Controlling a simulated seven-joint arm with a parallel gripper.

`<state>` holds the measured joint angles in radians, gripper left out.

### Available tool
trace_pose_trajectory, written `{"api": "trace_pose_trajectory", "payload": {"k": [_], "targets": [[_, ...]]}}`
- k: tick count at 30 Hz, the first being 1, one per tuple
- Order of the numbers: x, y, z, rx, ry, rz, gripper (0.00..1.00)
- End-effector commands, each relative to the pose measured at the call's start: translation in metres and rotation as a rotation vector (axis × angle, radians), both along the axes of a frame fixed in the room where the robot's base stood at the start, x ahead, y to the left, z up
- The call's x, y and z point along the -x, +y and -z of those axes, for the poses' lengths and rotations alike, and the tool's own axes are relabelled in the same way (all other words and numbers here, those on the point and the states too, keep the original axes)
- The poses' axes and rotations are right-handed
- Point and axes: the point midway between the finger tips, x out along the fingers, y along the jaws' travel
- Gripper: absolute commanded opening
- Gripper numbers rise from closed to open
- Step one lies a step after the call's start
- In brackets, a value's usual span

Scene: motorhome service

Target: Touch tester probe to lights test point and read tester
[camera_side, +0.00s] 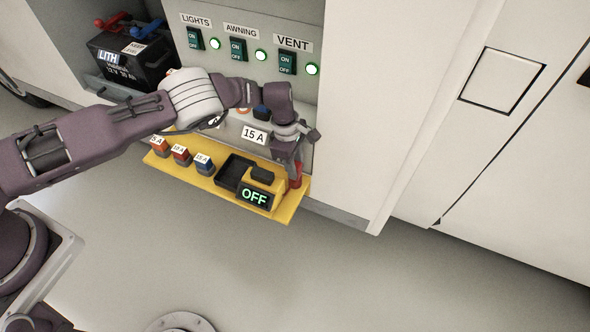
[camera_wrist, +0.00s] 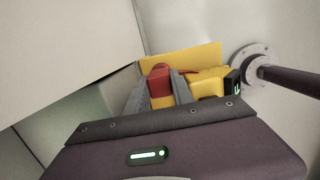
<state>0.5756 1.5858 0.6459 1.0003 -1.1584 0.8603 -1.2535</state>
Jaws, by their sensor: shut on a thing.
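My gripper (camera_side: 292,165) points down at the right end of the yellow tray (camera_side: 288,214). It is shut on the red probe (camera_side: 296,182), beside the tester. In the wrist view the red probe (camera_wrist: 160,78) sits between the two grey fingers (camera_wrist: 160,92). I cannot tell whether it still touches the tray. The yellow tester (camera_side: 262,183) lies on the tray; its display (camera_side: 254,196) reads OFF in green. The LIGHTS label (camera_side: 196,20) is at the panel's upper left, above a switch and a lit green lamp (camera_side: 215,43). I cannot make out a lights test point; my arm covers part of the panel.
AWNING (camera_side: 241,31) and VENT (camera_side: 292,43) switches also have lit green lamps. Several fuses, including a red one (camera_side: 181,154), stand on the tray's left. A 15 A label (camera_side: 255,135) is on the lower panel. A LITH battery (camera_side: 128,62) sits at left.

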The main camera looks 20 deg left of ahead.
Motion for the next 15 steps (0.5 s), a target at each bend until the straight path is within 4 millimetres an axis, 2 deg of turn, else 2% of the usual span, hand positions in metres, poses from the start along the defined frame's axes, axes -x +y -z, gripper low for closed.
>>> {"api": "trace_pose_trajectory", "payload": {"k": [6, 15], "targets": [[-0.001, 0.0, -0.007, 0.001, -0.001, 0.0, 0.0], [-0.001, 0.0, -0.079, 0.002, -0.003, -0.001, 0.0]]}}
